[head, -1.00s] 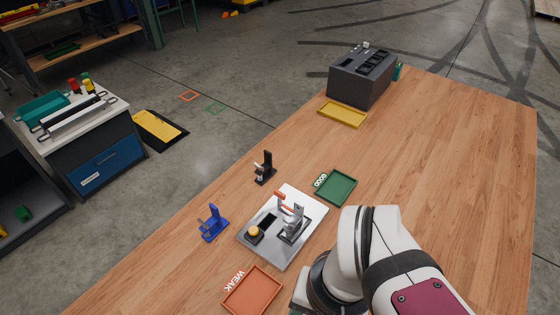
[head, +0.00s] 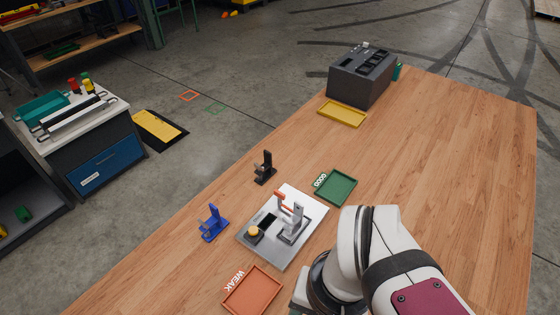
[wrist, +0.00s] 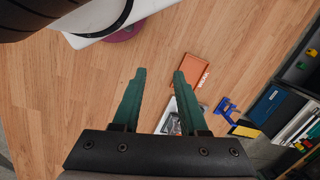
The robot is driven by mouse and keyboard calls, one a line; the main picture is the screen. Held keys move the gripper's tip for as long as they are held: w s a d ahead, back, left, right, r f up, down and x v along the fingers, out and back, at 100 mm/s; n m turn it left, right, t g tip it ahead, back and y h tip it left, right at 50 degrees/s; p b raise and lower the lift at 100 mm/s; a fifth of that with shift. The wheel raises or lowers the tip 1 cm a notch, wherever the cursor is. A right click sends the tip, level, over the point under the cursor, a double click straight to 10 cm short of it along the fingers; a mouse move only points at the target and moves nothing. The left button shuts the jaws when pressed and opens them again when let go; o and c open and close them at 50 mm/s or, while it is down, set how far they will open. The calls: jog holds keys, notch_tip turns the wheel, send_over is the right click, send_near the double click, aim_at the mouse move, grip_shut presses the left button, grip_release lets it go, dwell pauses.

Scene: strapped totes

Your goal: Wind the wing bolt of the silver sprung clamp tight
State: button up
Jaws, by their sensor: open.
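The silver clamp (head: 296,222) stands upright on a grey plate (head: 282,257) in the head view, with an orange-red handle beside its top. Its wing bolt is too small to make out. A yellow-topped round button (head: 253,232) is on the same plate. My gripper (wrist: 160,72) is open and empty in the wrist view, with its two green fingers apart. Part of the plate (wrist: 168,122) shows beyond the fingers, partly hidden by the right one. The gripper touches nothing that I can see. In the head view my arm hides the gripper.
A blue clamp (head: 212,223) and a black clamp (head: 264,167) stand left of and behind the plate. An orange WEAK tray (head: 252,291), a green GOOD tray (head: 335,188) and a yellow tray (head: 342,114) lie around. A dark box (head: 360,77) stands at the far end. The table's right side is clear.

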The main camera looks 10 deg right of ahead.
jog(key=w+r+n, duration=0.1)
jog(key=w+n, duration=0.1)
jog(key=w, duration=0.1)
jog(key=w+r+n, duration=0.1)
jog(key=w+n, duration=0.1)
jog(key=w, duration=0.2)
jog(key=w+d+r+n, duration=0.1)
jog(key=w, duration=0.2)
jog(key=shift+w+r+n+h, duration=0.2)
jog(key=shift+w+n+h, duration=0.1)
jog(key=shift+w+n, duration=0.1)
jog(key=shift+c, duration=0.3)
jog(key=n+h, duration=0.1)
jog(key=n, duration=0.8)
send_over(289, 220)
jog(key=f, duration=0.2)
notch_tip(289, 220, down, 15)
jog(key=shift+f, duration=0.15)
grip_shut()
